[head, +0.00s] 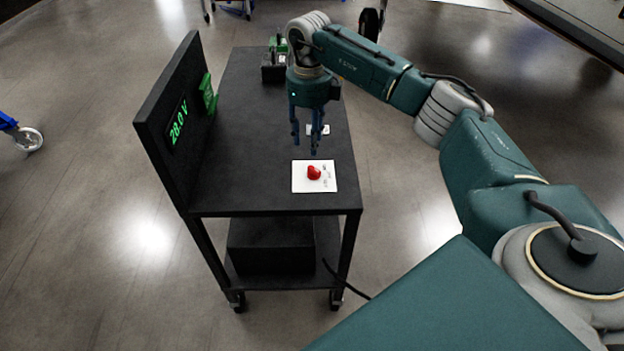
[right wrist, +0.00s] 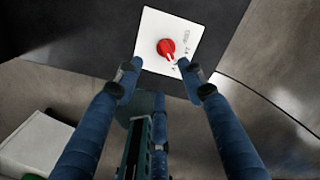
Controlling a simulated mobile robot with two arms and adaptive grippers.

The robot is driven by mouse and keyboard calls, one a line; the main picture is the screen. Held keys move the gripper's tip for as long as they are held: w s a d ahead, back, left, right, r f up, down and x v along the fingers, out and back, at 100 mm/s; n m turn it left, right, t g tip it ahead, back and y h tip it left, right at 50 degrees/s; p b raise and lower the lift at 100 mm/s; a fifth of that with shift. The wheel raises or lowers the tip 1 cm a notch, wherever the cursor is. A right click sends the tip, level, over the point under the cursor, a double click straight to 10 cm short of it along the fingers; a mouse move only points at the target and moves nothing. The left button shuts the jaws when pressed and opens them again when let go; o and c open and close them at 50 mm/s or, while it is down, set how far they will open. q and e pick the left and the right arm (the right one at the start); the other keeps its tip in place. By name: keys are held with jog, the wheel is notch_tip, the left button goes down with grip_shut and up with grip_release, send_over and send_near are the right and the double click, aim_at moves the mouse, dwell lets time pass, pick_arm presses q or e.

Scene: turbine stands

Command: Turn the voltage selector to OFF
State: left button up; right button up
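The voltage selector is a red knob (head: 314,172) on a white square plate (head: 300,186) on the cart top. The display panel (head: 178,125) shows 28.0 V in green. My right gripper (head: 308,145) is above the cart top, just behind the plate in the head view. Its blue fingers (right wrist: 160,80) are spread apart and empty, clear of the knob. My left gripper is not in view.
The black cart (head: 245,190) has an upright panel along its left side. A green and black block (head: 273,68) stands at its back. A small white plate (head: 318,130) lies behind the fingers. A black box (head: 270,247) sits on the lower shelf. A cable (head: 345,284) hangs at the right.

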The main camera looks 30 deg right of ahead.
jog(key=p, duration=0.2)
send_over(312, 169)
jog(key=f, duration=0.5)
jog(key=shift+s+d, duration=0.1)
jog(key=shift+d, duration=0.15)
jog(key=f, duration=0.5)
jog(key=shift+a, duration=0.3)
jog(key=shift+d+f+p, duration=0.1)
jog(key=shift+f+p, duration=0.2)
jog(key=shift+f, duration=0.1)
jog(key=shift+c, duration=0.5)
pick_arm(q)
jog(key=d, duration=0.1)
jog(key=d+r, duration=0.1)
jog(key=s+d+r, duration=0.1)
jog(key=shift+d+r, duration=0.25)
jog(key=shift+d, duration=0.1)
pick_arm(e)
grip_shut()
